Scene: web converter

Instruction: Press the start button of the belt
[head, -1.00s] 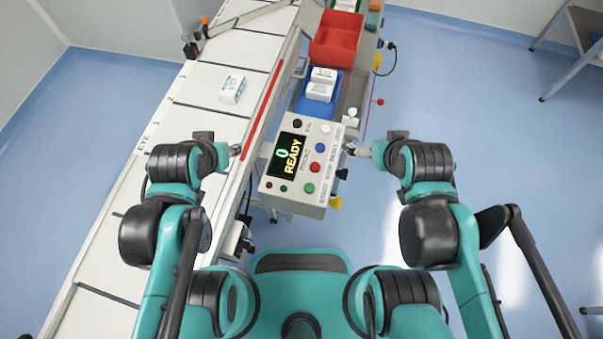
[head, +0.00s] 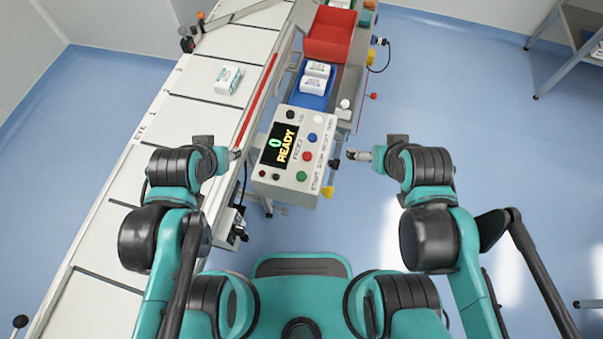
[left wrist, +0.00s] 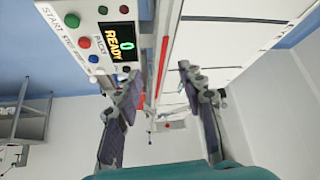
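The control panel (head: 270,181) is a light grey box ahead of me, between my two grippers. Its display (head: 281,146) reads "0 READY". The green button (head: 301,176) beside the START label is nearest me; it also shows in the left wrist view (left wrist: 72,20). Red (head: 307,157), blue (head: 312,137) and white (head: 318,120) buttons line up beyond it. My left gripper (head: 236,153) is left of the panel, its fingers apart and empty in the left wrist view (left wrist: 158,85). My right gripper (head: 354,155) is right of the panel, apart from it; its fingers are too small to judge.
The white belt (head: 195,110) runs along the left with a small carton (head: 228,80) on it. A blue bin (head: 313,103) with cartons and a red bin (head: 329,46) stand behind the panel. The blue floor (head: 450,110) at right is clear up to a rack (head: 570,45).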

